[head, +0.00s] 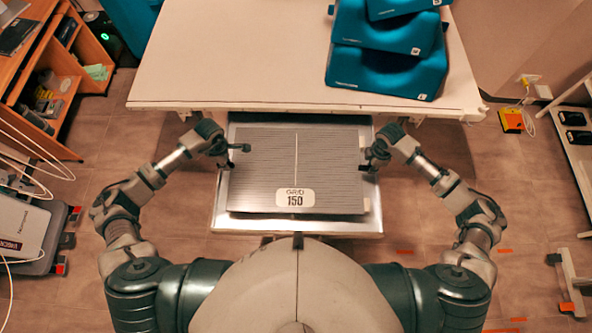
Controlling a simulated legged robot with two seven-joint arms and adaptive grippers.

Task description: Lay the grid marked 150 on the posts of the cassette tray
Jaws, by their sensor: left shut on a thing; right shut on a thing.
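The grid marked 150 (296,160) is a grey, finely lined plate with a pale centre line and a white label at its near edge. It lies over the cassette tray (224,222), a silver frame that shows around it below the table edge. My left gripper (233,157) is shut on the grid's left edge. My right gripper (368,158) is shut on its right edge. The tray's posts are hidden under the grid, so I cannot tell whether the grid rests on them or hangs just above.
A white table (230,60) spans the far side, with several teal cushions (385,65) stacked at its right. A wooden shelf (60,75) stands at the left, with a grey wheeled unit (30,225) below it. A white rack (575,150) stands at the right.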

